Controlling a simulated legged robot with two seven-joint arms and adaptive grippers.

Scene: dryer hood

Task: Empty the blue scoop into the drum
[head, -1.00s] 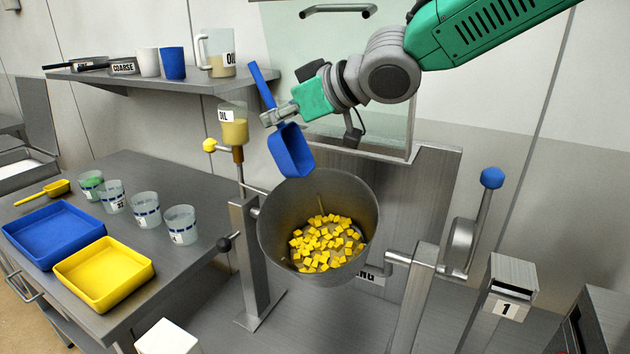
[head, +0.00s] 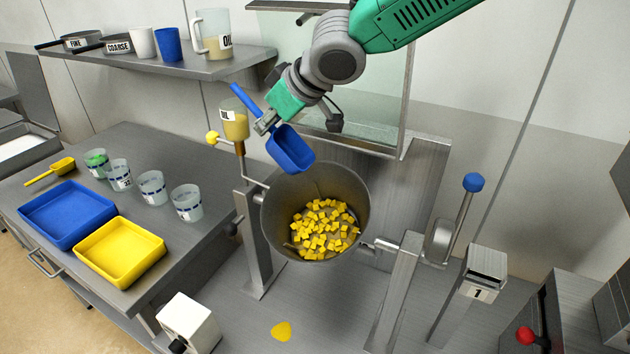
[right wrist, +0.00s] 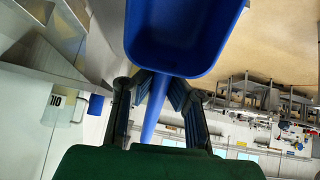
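The blue scoop (head: 290,150) is held by its handle in my right gripper (head: 266,124). It hangs over the left rear part of the drum's mouth, tilted with its bowl down to the right. Its visible inside looks bare blue; the deepest part cannot be made out. The scoop also fills the top of the right wrist view (right wrist: 180,40), with the fingers (right wrist: 162,95) around its handle. The grey metal drum (head: 280,222) is open at the top and holds many yellow cubes (head: 325,228). My left gripper is not in view.
A glass panel (head: 375,120) stands behind the drum. A yellow-knobbed oil cup (head: 234,122) stands close left of the scoop. A blue-knobbed lever (head: 472,184) is at right. The left table has a blue tray (head: 68,213), a yellow tray (head: 120,252) and several cups.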

